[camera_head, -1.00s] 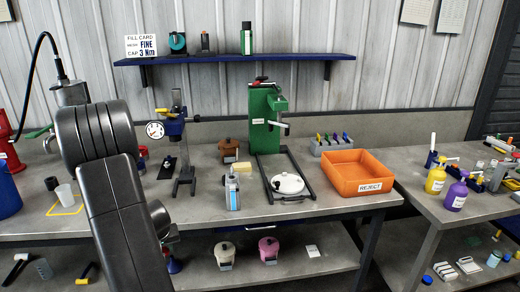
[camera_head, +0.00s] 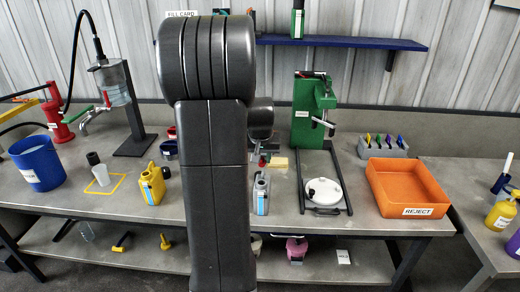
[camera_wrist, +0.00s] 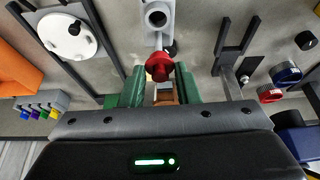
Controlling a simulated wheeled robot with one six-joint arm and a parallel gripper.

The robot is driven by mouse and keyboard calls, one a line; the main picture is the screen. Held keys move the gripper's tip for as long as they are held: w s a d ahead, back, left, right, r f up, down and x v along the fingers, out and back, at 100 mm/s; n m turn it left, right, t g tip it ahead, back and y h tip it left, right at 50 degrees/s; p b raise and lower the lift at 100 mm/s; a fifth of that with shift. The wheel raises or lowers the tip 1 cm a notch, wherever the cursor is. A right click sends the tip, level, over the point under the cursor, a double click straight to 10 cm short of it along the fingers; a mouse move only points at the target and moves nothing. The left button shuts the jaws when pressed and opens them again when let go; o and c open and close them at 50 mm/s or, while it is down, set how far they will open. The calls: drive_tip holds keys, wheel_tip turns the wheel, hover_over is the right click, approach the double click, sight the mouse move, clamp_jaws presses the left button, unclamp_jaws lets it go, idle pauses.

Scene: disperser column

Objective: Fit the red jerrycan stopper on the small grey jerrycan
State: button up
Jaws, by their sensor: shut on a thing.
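The small grey jerrycan (camera_head: 261,192) stands upright on the bench, with a blue-and-white label on its front. In the wrist view the grey jerrycan (camera_wrist: 157,14) shows its dark open mouth at the top of the picture. The red jerrycan stopper (camera_wrist: 159,67) is held between the fingertips of my gripper (camera_wrist: 160,74), close to the jerrycan's mouth but apart from it in the picture. In the head view the red stopper (camera_head: 262,161) shows just above the jerrycan; my arm hides most of the gripper. I cannot tell the exact height gap.
A green press (camera_head: 305,112) stands behind, with a white round lid (camera_head: 323,191) in front of it. An orange reject tray (camera_head: 405,184) is to the right. A yellow jerrycan (camera_head: 152,186) stands left of my arm.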

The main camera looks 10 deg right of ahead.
drive_tip(key=shift+s, duration=0.1)
drive_tip(key=shift+f+b, duration=2.35)
drive_tip(key=shift+f, duration=0.6)
drive_tip(key=shift+f+b, duration=1.05)
drive_tip(key=shift+f, duration=0.1)
drive_tip(key=o, duration=1)
drive_tip(key=shift+r, duration=0.1)
drive_tip(key=v, duration=1.3)
drive_tip(key=shift+s+r, duration=0.2)
drive_tip(key=shift+r, duration=0.05)
